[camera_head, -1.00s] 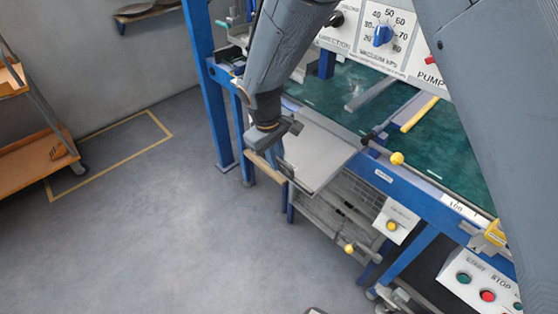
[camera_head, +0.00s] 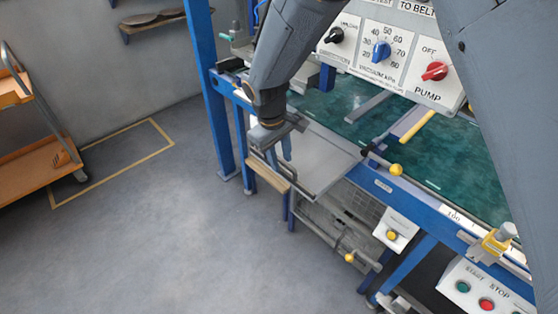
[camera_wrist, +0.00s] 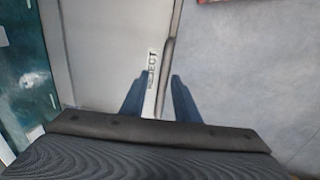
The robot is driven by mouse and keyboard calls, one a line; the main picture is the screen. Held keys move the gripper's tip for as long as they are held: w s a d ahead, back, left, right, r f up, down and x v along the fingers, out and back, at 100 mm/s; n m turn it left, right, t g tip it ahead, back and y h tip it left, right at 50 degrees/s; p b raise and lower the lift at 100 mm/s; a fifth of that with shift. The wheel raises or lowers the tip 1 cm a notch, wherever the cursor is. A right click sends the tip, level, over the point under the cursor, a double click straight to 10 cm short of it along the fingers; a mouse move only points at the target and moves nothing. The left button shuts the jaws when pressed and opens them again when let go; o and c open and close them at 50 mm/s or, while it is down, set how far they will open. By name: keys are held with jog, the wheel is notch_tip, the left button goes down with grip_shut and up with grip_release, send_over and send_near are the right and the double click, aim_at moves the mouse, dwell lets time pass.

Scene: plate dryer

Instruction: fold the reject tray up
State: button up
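The reject tray (camera_head: 322,165) is a flat grey panel sticking out from the front of the blue machine frame, unfolded, with a raised rim. In the wrist view, the tray (camera_wrist: 105,50) carries a "REJECT" label near its edge rail. My gripper (camera_head: 285,155) is at the tray's outer left edge in the head view. In the wrist view, the two blue fingers of my gripper (camera_wrist: 158,90) are apart, with the tray's edge rail between them. I see a gap beside the rail and no clear grip. The fingertips' depth relative to the rail is hard to tell.
A wooden bar (camera_head: 268,172) lies at the tray's outer edge, below my gripper. A trolley (camera_head: 40,165) stands at left. The floor between is clear.

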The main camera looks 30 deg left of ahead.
jog(key=shift+f, duration=0.15)
jog(key=shift+s, duration=0.1)
jog(key=shift+a+r, duration=0.15)
jog(key=shift+r, duration=0.35)
notch_tip(320, 180, up, 7)
jog(key=s+b, duration=0.1)
jog(key=b, duration=0.1)
jog(key=shift+s, duration=0.15)
jog(key=shift+f, duration=0.15)
